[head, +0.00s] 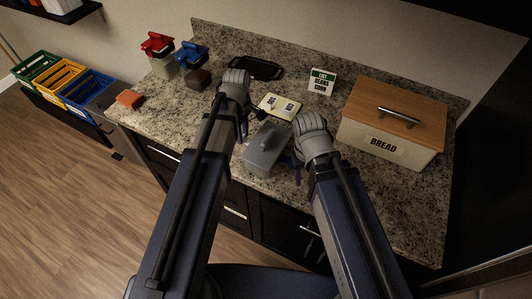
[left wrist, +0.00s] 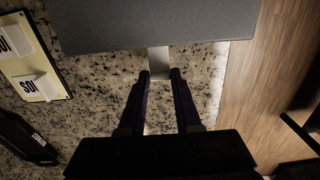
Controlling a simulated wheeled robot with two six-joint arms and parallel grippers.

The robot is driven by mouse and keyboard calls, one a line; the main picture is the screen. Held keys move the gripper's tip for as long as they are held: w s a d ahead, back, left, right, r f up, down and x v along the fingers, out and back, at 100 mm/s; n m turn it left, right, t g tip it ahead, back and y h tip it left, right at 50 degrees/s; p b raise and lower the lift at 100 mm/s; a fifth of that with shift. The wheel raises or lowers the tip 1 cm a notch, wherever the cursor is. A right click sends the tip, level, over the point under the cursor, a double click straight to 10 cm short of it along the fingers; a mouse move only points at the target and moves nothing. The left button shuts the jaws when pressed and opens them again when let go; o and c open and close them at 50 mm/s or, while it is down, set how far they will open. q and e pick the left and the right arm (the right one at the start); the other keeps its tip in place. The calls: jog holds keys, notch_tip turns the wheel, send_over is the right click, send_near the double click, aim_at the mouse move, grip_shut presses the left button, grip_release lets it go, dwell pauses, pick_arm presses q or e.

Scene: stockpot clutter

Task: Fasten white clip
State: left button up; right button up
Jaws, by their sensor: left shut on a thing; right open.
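A grey lidded box (head: 265,148) stands on the counter near its front edge, between my two grippers. It also fills the top of the left wrist view (left wrist: 150,22). A pale white clip (left wrist: 158,60) sticks out from the side of the box. My left gripper (head: 243,128) is at the left side of the box; in the left wrist view its fingertips (left wrist: 159,76) are shut on the outer end of the clip. My right gripper (head: 296,168) is open at the right side of the box. Whether it touches the box is hidden.
A bread box (head: 384,148) stands close on the right. A cream plate with labelled switches (head: 279,106), a black tray (head: 257,67) and a sign (head: 321,82) lie behind. Red-lidded (head: 158,47) and blue-lidded (head: 191,55) containers and an orange sponge (head: 130,99) are at left.

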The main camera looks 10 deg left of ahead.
pick_arm(q)
jog(key=shift+r, duration=0.15)
pick_arm(e)
jog(key=shift+r, duration=0.15)
pick_arm(q)
jog(key=shift+s+d+r+p, duration=0.1)
jog(key=shift+d+r+p, duration=0.15)
jog(key=shift+r+p, duration=0.1)
pick_arm(e)
jog(key=shift+r, duration=0.3)
pick_arm(q)
jog(key=shift+r, duration=0.1)
pick_arm(e)
jog(key=shift+r, duration=0.1)
pick_arm(q)
jog(key=shift+s+d+r+p, duration=0.1)
jog(key=shift+d+r+p, duration=0.15)
jog(key=shift+p, duration=0.1)
pick_arm(e)
jog(key=shift+r, duration=0.25)
pick_arm(q)
jog(key=shift+d, duration=0.15)
pick_arm(e)
jog(key=shift+r, duration=0.1)
pick_arm(q)
jog(key=shift+s+d+r+p, duration=0.15)
jog(key=shift+d+r+p, duration=0.1)
jog(key=shift+d+p, duration=0.05)
pick_arm(e)
jog(key=shift+r, duration=0.15)
